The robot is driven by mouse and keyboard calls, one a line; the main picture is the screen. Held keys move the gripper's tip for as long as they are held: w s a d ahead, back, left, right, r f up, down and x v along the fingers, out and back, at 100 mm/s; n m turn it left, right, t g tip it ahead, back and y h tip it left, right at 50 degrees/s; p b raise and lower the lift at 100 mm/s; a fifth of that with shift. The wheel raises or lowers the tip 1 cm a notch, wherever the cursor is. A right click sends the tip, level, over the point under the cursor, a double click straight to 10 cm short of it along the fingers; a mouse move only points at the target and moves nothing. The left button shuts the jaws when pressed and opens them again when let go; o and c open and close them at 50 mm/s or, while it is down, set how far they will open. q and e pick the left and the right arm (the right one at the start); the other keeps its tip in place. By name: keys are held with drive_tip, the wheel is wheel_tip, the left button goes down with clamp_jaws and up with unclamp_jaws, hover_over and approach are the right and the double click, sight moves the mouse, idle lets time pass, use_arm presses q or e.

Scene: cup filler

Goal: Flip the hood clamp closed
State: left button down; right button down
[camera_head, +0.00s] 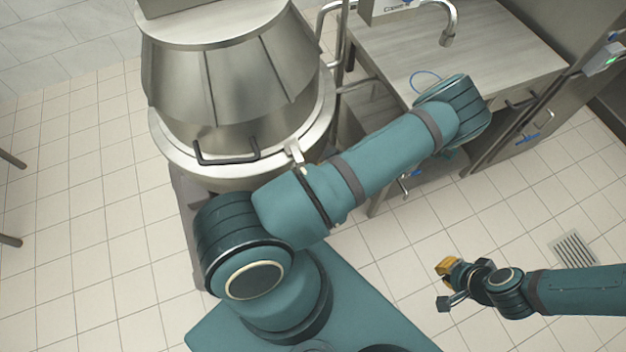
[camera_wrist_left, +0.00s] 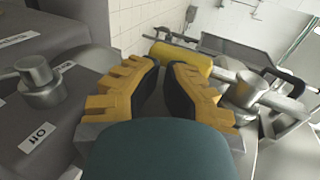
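The steel hood (camera_head: 230,75) sits on a large round vessel (camera_head: 175,150) at upper left in the head view. A small pale clamp (camera_head: 295,153) stands at the rim's front right, close to my left arm; I cannot tell whether it is latched. My left arm crosses in front of the vessel toward the right, and its gripper is hidden in the head view. In the left wrist view, the left gripper (camera_wrist_left: 165,68) has yellow fingers apart, with nothing clearly held. My right gripper (camera_head: 445,285) is open and empty over the floor at lower right, far from the clamp.
A black handle (camera_head: 227,158) is on the rim. A steel counter (camera_head: 460,45) with a tap (camera_head: 447,30) is at upper right. The left wrist view shows a yellow cylinder (camera_wrist_left: 182,59) beyond the fingertips, a steel fitting (camera_wrist_left: 246,88), and a knob (camera_wrist_left: 38,80) on a grey panel.

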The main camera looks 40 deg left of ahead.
use_arm(q)
drive_tip(key=shift+s, duration=0.3)
drive_tip(key=v, duration=0.8)
drive_tip(key=shift+w+a+f, duration=0.1)
idle(0.4)
drive_tip(key=s+d+f+m+t+h, duration=0.6)
drive_tip(key=d+f+m+t, duration=0.1)
drive_tip(key=d, duration=0.2)
drive_tip(key=w+d+r+m+t+h, duration=0.3)
drive_tip(key=d+r+m+t, duration=0.1)
drive_tip(key=d+r+t, duration=0.3)
drive_tip(key=shift+w+d+r+m, duration=0.2)
drive_tip(key=shift+d+r+m, duration=0.2)
drive_tip(key=shift+d+r, duration=0.2)
